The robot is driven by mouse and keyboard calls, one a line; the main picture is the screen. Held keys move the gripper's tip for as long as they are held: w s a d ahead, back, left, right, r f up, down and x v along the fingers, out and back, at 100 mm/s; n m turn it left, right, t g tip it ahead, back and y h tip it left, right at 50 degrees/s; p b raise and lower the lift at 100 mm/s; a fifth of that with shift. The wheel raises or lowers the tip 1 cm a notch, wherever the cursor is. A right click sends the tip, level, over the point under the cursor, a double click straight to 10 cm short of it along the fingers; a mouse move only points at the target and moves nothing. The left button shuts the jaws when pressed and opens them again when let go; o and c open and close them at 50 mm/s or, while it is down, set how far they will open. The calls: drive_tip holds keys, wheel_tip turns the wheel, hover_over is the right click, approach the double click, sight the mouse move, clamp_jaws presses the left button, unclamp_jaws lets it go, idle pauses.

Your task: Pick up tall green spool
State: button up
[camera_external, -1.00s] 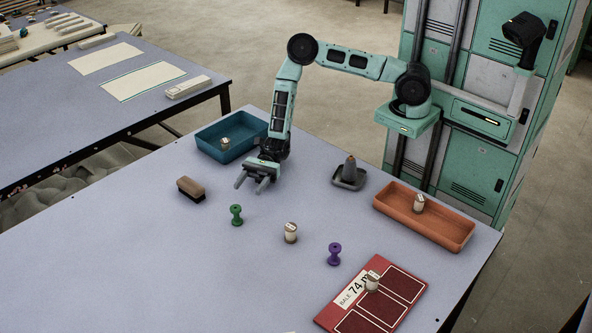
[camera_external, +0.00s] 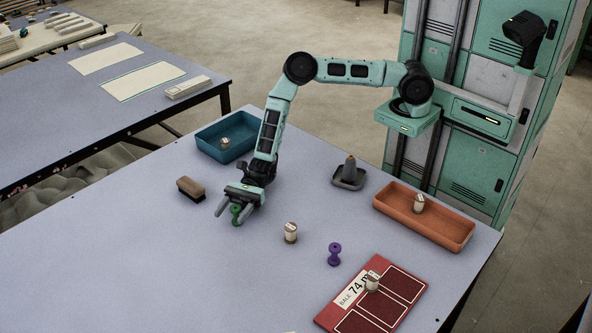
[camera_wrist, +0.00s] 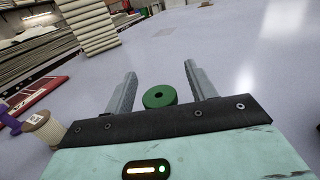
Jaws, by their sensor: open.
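The green spool (camera_external: 238,215) stands on the table near its middle. In the wrist view the top of the green spool (camera_wrist: 159,96) shows as a disc with a centre hole, between my two fingers. My gripper (camera_external: 230,218) is open, with one finger on each side of the spool and a gap on both sides in the wrist view (camera_wrist: 160,80). The spool's lower part is hidden from the wrist view. Whether the fingers touch it cannot be seen in the external view.
A cream spool (camera_external: 291,232) and a purple spool (camera_external: 334,254) stand to the right. A brush (camera_external: 190,189) lies to the left. A blue tray (camera_external: 204,143), an orange tray (camera_external: 455,236), a small dark dish (camera_external: 359,183) and a red card (camera_external: 338,318) are farther off. The front left table is clear.

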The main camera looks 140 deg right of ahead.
drive_tip(key=c, duration=1.1)
drive_tip(key=shift+o, duration=0.2)
